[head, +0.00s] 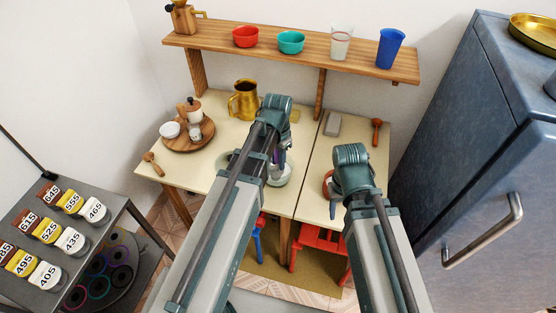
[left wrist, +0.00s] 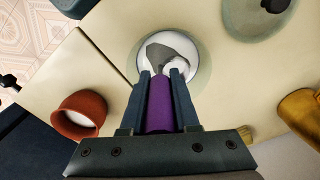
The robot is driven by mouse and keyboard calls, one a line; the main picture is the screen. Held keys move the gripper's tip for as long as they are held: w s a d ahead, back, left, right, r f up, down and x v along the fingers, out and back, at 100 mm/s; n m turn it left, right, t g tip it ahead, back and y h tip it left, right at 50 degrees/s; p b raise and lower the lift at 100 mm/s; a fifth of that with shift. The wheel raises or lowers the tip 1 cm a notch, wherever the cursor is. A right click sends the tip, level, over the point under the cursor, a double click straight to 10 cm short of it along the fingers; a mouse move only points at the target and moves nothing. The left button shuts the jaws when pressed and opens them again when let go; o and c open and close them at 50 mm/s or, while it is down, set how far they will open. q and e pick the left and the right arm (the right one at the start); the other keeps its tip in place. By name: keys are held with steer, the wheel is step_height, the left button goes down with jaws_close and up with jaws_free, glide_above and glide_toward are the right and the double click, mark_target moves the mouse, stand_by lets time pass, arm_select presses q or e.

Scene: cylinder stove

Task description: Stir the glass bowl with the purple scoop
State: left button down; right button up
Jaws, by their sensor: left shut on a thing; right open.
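My left gripper (left wrist: 163,80) is shut on the purple handle of the scoop (left wrist: 160,105). In the left wrist view a round, pale bowl (left wrist: 193,60) with a clear-looking rim lies just beyond the fingertips. A grey shape and a white patch show inside it. I cannot tell whether the grey shape is the scoop's head or whether it touches the bowl. In the head view the bowl (head: 284,181) is on the table, partly hidden by my left arm, with the left gripper (head: 277,160) above it. My right arm's fingers are hidden behind its own wrist.
A red-brown cup (left wrist: 82,115) with white contents stands near the bowl. A greenish glass dish (left wrist: 240,25) holds a dark thing. A gold jug (head: 243,103) and a round wooden tray (head: 207,141) stand further back on the table. A wooden shelf (head: 285,48) hangs above. A blue-grey fridge (head: 470,150) is at right.

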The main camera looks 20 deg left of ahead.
arm_select(q)
steer(key=shift+f+b, duration=1.45)
steer(key=shift+f, duration=0.3)
steer(key=shift+s, duration=0.1)
